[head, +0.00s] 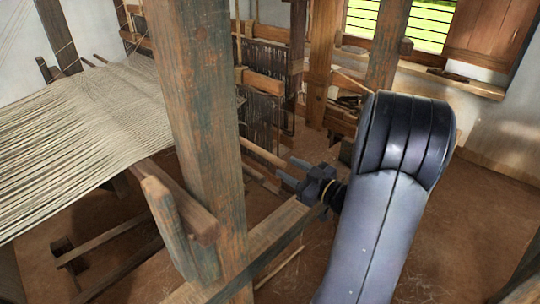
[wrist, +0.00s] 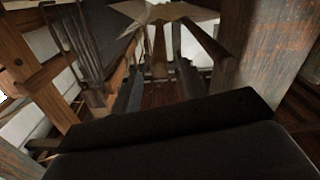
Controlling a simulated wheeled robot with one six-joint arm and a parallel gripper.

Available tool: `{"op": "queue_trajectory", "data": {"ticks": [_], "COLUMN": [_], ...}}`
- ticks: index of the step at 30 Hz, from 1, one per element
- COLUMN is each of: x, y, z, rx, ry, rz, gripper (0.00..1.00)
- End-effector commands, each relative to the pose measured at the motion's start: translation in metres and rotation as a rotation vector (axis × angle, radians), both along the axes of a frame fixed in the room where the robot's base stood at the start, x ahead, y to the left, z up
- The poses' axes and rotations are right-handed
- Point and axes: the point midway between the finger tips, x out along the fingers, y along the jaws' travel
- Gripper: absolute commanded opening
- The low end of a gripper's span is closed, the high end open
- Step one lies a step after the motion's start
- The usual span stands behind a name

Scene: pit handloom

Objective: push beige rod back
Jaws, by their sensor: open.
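The beige rod (head: 264,153) is a slim round pole in the head view. It runs from behind the thick wooden post down to the right, and its near end is close to my fingertips. My gripper (head: 291,173) is open, its dark fingers pointing left toward that end. In the wrist view, my two fingers (wrist: 159,82) stand apart, and a brownish bar (wrist: 159,55) shows between and beyond them, probably the rod seen nearly end-on. I cannot tell whether the fingers touch it. The rod's far end is hidden by the post in the head view.
The thick upright post (head: 205,130) stands left of my gripper. A wooden beam (head: 265,240) runs below it. Pale warp threads (head: 85,125) stretch out at left. Dark hanging heddles (head: 262,120) are behind. Bare floor (head: 455,235) lies to the right.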

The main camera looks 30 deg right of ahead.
Motion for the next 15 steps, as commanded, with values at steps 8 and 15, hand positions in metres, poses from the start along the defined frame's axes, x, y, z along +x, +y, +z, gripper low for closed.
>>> {"op": "queue_trajectory", "data": {"ticks": [8,15], "x": [0.046,0.069], "y": [0.018,0.025], "z": [0.002,0.001], "rx": [0.001,-0.001], "ry": [0.001,0.000], "rz": [0.004,0.001], "gripper": [0.41,0.41]}}
